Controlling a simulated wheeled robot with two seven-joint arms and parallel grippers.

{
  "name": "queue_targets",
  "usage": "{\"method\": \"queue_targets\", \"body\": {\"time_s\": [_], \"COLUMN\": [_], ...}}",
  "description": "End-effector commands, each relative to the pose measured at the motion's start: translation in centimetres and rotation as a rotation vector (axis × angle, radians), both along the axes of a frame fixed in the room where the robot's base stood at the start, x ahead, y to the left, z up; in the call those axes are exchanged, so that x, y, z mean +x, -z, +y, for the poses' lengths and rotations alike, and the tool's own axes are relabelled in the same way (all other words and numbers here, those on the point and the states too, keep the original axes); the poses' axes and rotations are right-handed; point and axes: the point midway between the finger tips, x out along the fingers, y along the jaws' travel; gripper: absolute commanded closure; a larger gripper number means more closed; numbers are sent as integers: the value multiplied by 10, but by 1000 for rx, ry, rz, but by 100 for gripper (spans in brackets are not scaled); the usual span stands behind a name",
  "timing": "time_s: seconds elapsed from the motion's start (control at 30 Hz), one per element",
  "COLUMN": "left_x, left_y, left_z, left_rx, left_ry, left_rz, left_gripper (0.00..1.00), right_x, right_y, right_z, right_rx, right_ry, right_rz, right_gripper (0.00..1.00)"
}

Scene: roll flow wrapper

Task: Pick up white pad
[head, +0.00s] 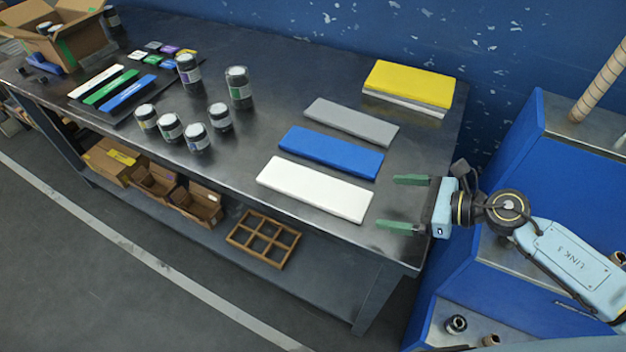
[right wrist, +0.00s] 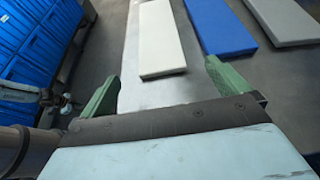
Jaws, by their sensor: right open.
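The white pad (head: 315,189) lies flat on the dark metal table near its front edge. It also shows in the right wrist view (right wrist: 161,40), ahead of the fingers. My right gripper (head: 395,203) is open and empty, just off the right end of the white pad. Its two green fingers point left toward the pad, with a gap between them and the pad. In the right wrist view the open fingers (right wrist: 166,82) stand to either side of the pad's near end. My left gripper is not in view.
A blue pad (head: 331,152) and a grey pad (head: 352,122) lie behind the white one. A yellow pad (head: 408,83) sits at the back right. Several jars (head: 197,138) stand to the left. The table's right edge (head: 440,190) is close to my right gripper.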

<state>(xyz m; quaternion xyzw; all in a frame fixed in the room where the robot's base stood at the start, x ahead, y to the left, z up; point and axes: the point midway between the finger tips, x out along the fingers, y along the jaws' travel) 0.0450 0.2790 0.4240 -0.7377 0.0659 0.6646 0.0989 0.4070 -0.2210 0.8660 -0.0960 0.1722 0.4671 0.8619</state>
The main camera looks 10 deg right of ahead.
Motion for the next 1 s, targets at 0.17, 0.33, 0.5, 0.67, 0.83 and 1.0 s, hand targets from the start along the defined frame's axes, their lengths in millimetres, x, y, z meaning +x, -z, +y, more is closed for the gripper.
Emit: {"method": "queue_targets", "body": {"time_s": [0.17,0.33,0.5,0.67,0.83,1.0], "left_x": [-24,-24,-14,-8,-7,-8], "left_y": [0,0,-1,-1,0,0], "left_z": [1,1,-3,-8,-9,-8], "left_rx": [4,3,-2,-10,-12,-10], "left_ry": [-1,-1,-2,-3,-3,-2], "left_rz": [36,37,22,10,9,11], "left_gripper": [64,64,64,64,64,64], "right_x": [19,30,35,46,55,55], "right_y": [11,20,25,35,43,43], "right_z": [29,44,54,74,87,88], "right_rx": [7,6,8,9,6,5], "right_ry": [2,4,5,5,4,4], "right_rz": [-3,0,1,1,0,1], "right_gripper": [0,0,0,0,0,0]}}
